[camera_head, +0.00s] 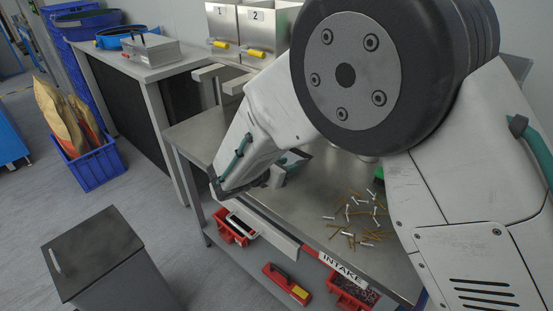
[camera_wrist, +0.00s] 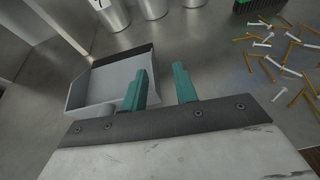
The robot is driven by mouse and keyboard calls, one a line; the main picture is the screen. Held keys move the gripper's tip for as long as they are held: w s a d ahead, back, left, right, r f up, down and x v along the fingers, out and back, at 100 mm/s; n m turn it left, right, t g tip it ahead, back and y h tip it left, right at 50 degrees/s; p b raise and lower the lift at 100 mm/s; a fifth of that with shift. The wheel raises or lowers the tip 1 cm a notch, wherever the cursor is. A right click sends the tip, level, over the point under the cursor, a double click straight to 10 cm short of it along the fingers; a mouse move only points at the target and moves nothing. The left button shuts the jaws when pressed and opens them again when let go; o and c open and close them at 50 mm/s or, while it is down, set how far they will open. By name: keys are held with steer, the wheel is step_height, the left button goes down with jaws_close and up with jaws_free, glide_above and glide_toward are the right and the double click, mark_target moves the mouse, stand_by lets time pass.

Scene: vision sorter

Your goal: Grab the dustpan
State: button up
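The grey dustpan (camera_wrist: 90,90) lies on the steel table in the wrist view, its tray opening toward the far side. The right finger is clear of the dustpan. In the head view my arm hides much of the gripper area.
Scattered white and brown pieces (camera_wrist: 283,62) lie to the right on the table; they also show in the head view (camera_head: 358,218). Metal cups (camera_wrist: 113,16) stand at the back. Red bins (camera_head: 352,292) sit below.

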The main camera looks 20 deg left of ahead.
steer(key=shift+s+a+f+n, duration=0.1)
steer(key=shift+a+f+n, duration=0.35)
steer(key=shift+a, duration=0.2)
steer(key=shift+w+f, duration=0.2)
steer(key=shift+f, duration=0.1)
steer(key=x, duration=0.7)
steer(key=shift+w+a, duration=0.1)
steer(key=shift+a, duration=0.15)
jaws_close()
